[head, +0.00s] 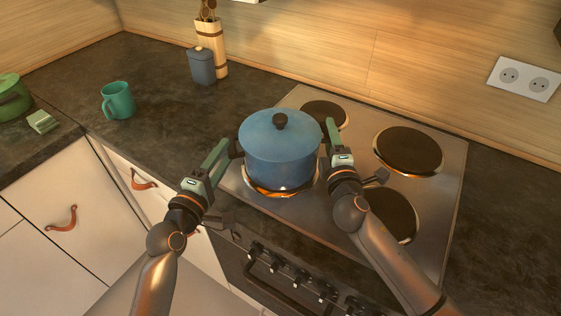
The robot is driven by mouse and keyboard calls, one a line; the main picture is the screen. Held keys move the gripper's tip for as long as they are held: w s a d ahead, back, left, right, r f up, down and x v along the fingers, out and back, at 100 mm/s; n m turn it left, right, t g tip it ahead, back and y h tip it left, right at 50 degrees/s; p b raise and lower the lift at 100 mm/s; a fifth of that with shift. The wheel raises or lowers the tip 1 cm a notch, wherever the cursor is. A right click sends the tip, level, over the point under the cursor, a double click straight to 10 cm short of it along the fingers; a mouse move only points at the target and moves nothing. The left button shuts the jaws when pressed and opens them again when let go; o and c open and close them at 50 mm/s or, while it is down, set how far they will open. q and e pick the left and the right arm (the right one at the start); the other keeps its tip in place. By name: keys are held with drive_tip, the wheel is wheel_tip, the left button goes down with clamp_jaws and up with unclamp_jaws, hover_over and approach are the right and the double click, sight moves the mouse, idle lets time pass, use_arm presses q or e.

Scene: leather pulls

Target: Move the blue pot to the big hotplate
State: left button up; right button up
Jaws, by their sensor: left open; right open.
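The blue pot (281,150), with a blue lid and a dark knob, stands upright over the front left hotplate (282,192) and hides most of it. The hotplate at the back right (408,150) looks big and is bare. My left gripper (230,148) is open at the pot's left side, by its dark left handle. My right gripper (328,138) is open at the pot's right side, close to the wall of the pot. The right handle is mostly hidden, and I cannot tell whether either gripper touches the pot.
The stove (447,185) also has a bare small hotplate (323,113) at the back left and another (391,215) at the front right, partly behind my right arm. A teal mug (118,100), a grey-blue canister (202,67) and a utensil holder (212,45) stand left on the counter.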

use_arm(q)
drive_tip(key=shift+v, duration=0.9)
use_arm(e)
drive_tip(key=shift+s, duration=0.3)
use_arm(q)
drive_tip(key=shift+a, duration=0.35)
use_arm(e)
drive_tip(key=s, duration=1.1)
drive_tip(key=shift+s+d, duration=0.1)
drive_tip(key=shift+s, duration=0.15)
use_arm(q)
drive_tip(key=shift+s, duration=0.15)
